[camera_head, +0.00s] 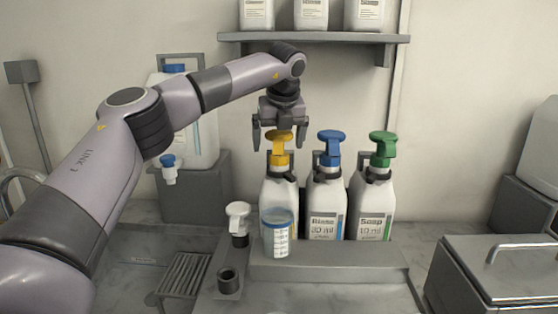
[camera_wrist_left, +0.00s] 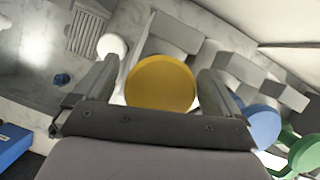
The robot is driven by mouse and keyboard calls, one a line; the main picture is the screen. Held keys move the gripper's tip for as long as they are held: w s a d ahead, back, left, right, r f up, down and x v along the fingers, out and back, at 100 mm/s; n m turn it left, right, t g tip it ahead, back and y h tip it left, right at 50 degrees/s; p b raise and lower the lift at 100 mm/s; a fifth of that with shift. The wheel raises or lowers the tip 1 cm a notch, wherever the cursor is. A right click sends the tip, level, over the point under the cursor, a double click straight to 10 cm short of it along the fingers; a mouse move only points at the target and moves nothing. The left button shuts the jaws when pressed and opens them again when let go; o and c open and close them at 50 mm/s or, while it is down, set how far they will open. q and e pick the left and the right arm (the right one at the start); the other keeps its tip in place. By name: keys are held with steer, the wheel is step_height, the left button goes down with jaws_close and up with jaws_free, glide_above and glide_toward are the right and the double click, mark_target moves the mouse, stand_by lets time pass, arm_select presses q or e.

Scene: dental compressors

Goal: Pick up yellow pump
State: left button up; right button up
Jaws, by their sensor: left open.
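The yellow pump (camera_head: 279,143) sits on top of a white bottle (camera_head: 279,193), the leftmost of three in a row on the counter. My left gripper (camera_head: 279,146) is directly above and around the pump head, pointing down. In the left wrist view, the round yellow pump top (camera_wrist_left: 160,82) lies between the two open fingers (camera_wrist_left: 157,84). A gap shows beside the left finger, and the right finger is close to the pump's edge. Whether a finger touches it I cannot tell. My right gripper is in neither view.
A blue-pump bottle (camera_head: 327,190) and a green-pump bottle (camera_head: 373,190) stand close on the right. A shelf (camera_head: 315,38) with bottles hangs above. A metal box (camera_head: 495,275) is at the right.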

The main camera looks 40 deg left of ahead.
arm_select(q)
steer(key=shift+f, duration=0.15)
steer(key=c, duration=1.4)
